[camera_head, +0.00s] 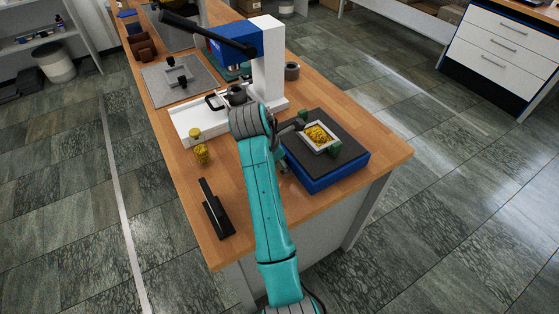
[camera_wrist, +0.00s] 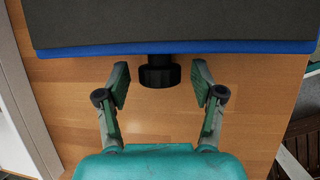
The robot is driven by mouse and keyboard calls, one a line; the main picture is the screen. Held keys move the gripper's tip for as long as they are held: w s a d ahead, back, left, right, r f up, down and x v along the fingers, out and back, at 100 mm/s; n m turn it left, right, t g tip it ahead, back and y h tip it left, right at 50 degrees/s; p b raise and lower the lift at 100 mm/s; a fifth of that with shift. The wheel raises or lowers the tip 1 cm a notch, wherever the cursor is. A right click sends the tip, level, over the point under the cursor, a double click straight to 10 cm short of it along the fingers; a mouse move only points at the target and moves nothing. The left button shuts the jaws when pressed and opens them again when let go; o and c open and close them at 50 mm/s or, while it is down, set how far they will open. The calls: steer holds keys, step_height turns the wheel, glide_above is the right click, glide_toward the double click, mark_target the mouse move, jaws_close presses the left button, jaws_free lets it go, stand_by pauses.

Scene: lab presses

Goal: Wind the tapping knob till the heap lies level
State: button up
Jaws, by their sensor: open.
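A black knob (camera_wrist: 159,75) juts from the side of a blue box with a dark top (camera_head: 335,178) in the wrist view. My gripper (camera_wrist: 160,84) is open, with one finger on each side of the knob and a gap to both. On the box top sits a white square tray (camera_head: 327,150) holding a yellow granular heap (camera_head: 318,135). How level the heap is cannot be told at this size. In the head view my arm hides the knob.
A white and blue press (camera_head: 268,62) stands behind on a white base. A jar of yellow grains (camera_head: 201,155) and a black stand (camera_head: 215,208) are to the left on the wooden bench (camera_head: 184,190). The bench's right edge is close to the box.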

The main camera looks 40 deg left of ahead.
steer(key=v, duration=0.7)
